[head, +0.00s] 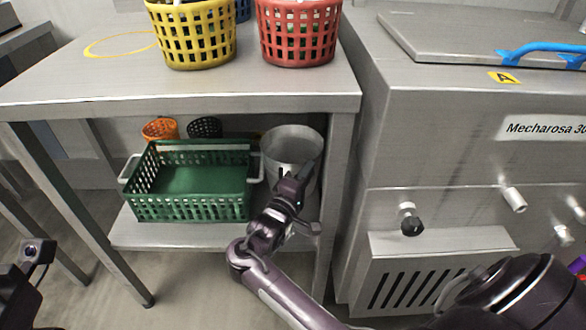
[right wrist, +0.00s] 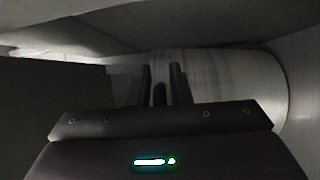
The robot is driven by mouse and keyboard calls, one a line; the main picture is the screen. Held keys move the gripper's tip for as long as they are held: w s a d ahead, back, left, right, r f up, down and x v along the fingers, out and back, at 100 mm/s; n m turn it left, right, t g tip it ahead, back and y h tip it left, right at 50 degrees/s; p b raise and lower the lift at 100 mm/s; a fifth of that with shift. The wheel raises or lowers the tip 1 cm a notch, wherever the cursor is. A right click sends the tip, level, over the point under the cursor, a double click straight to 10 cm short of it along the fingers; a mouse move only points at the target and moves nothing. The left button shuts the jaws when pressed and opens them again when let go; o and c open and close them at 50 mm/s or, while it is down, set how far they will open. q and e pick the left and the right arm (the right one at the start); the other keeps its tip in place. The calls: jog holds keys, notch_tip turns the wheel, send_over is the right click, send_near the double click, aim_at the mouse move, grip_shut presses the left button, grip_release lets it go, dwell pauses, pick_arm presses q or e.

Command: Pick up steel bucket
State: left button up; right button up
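The steel bucket (head: 292,145) stands upright on the lower shelf of the steel table, right of the green crate. My right gripper (head: 291,184) is in front of the bucket and hides part of its lower side. In the right wrist view the bucket (right wrist: 235,80) lies sideways in the picture, just beyond the fingers. The two fingers (right wrist: 161,85) are apart, with a short dark piece between them that I cannot identify. Whether they touch the bucket cannot be told. My left gripper's fingers are not seen.
A green crate (head: 188,207) sits left of the bucket, with orange (head: 160,128) and black (head: 204,127) baskets behind. The tabletop (head: 110,80) overhangs the shelf (head: 170,236). Yellow (head: 195,40) and red (head: 298,38) baskets stand on top. A steel machine (head: 450,150) is on the right.

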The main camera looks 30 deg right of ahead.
grip_shut()
dwell(1.1)
